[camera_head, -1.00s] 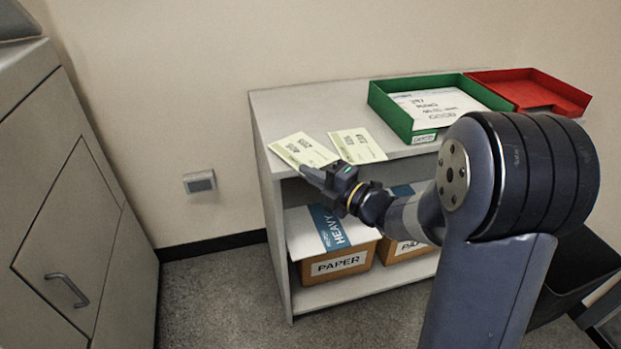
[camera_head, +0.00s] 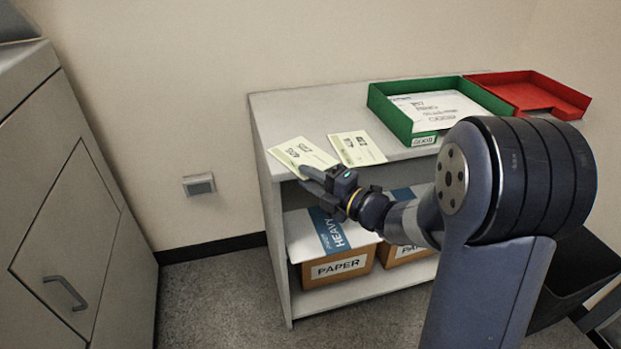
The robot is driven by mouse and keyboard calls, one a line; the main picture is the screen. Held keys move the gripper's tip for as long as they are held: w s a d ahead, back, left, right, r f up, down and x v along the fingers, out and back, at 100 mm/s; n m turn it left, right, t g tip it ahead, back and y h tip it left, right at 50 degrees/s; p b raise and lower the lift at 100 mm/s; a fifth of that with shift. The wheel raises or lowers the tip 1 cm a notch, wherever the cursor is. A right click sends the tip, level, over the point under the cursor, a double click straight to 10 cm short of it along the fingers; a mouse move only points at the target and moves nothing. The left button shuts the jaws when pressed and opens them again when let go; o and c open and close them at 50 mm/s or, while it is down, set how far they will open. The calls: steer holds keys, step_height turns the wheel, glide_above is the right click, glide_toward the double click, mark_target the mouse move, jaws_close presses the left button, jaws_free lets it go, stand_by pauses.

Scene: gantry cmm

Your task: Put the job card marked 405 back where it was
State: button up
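Two pale green-yellow cards lie on the top of the grey shelf unit (camera_head: 300,103). The left card (camera_head: 300,153) is at the left front corner, angled, with its near edge by the shelf's front edge. The right card (camera_head: 357,148) lies a little apart from it. Both carry dark print, too small to read surely, so I cannot tell which is marked 405. My gripper (camera_head: 303,177) is at the front edge, just in front of the left card. Its two fingers show apart with nothing clearly between them. Whether a finger touches the card cannot be told.
A green tray (camera_head: 391,112) holding white paper and a red tray (camera_head: 558,88) stand to the right on the shelf top. Boxes labelled PAPER (camera_head: 338,268) sit on the lower shelf. A grey cabinet (camera_head: 100,220) stands at left. A dark bin (camera_head: 575,275) is at right.

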steer(key=v, duration=1.2)
steer(key=shift+p, duration=0.45)
steer(key=shift+a+r, duration=0.1)
steer(key=shift+r, duration=0.05)
